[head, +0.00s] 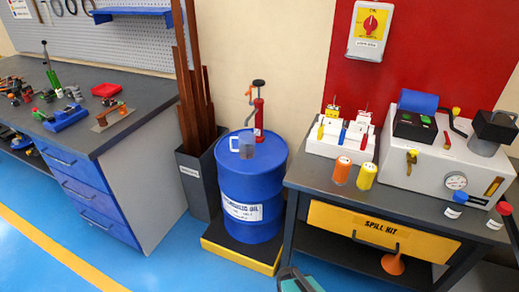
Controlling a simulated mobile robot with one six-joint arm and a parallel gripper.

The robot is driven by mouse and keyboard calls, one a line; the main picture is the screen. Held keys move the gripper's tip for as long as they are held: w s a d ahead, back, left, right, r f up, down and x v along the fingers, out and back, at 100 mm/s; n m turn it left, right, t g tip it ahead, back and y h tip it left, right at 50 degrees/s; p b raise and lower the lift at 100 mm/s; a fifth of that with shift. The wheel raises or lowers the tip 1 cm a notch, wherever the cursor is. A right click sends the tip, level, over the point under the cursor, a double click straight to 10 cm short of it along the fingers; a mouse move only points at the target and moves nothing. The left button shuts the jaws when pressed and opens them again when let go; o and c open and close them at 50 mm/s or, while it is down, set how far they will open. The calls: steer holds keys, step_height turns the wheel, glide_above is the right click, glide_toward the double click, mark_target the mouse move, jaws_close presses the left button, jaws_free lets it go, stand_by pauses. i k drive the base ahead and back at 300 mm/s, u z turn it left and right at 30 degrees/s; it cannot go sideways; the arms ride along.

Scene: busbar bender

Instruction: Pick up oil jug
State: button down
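The oil jug (243,146) looks like a small, clear grey jug with a handle on its left side. It stands upright on top of the blue oil drum (252,190), near the left of the lid. A red hand pump (259,118) rises from the drum just right of and behind the jug. I cannot make out my gripper in the head view. Nothing is seen touching the jug.
The drum stands on a black and yellow pallet (240,255). A dark bin (199,178) with tall brown bars is close on its left, beside a workbench (80,125). A bench with a spill kit drawer (381,234) is on its right. Blue floor is clear at front left.

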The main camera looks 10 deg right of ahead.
mark_target(242, 145)
steer(key=u, duration=0.3)
steer(key=i, duration=0.9)
steer(key=u, duration=0.85)
